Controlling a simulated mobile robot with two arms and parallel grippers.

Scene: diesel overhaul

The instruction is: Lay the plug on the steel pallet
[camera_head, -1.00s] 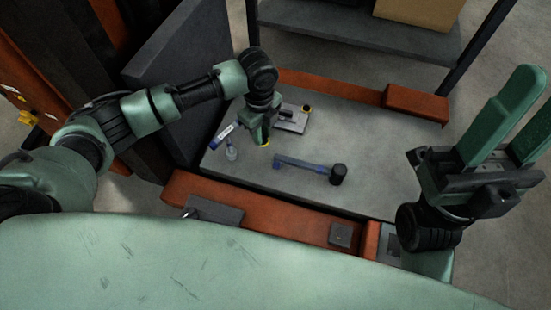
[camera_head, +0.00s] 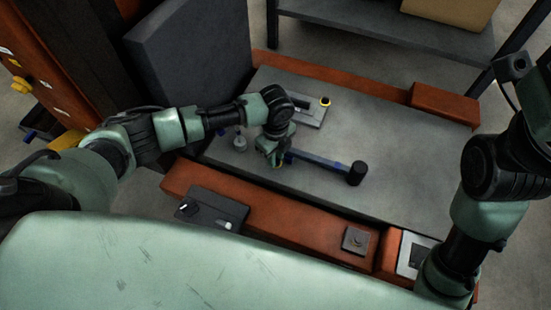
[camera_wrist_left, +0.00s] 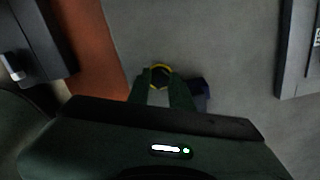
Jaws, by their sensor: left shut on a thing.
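My left gripper (camera_head: 276,162) is low over the grey steel pallet (camera_head: 420,190), beside the end of a blue-handled hammer. In the left wrist view its two green fingers (camera_wrist_left: 160,88) are shut on the plug (camera_wrist_left: 160,75), a small round piece with a yellow rim and dark middle. In the head view the hand hides the plug. I cannot tell whether the plug touches the grey surface. My right arm stands at the right edge of the head view; its gripper is out of the picture.
The hammer (camera_head: 357,173) lies right of my left gripper. A small grey tray (camera_head: 308,118) with a yellow-ringed piece (camera_head: 325,101) lies behind it. A small bottle-like item (camera_head: 240,143) stands left. An orange beam (camera_head: 275,215) edges the front. The right side of the slab is clear.

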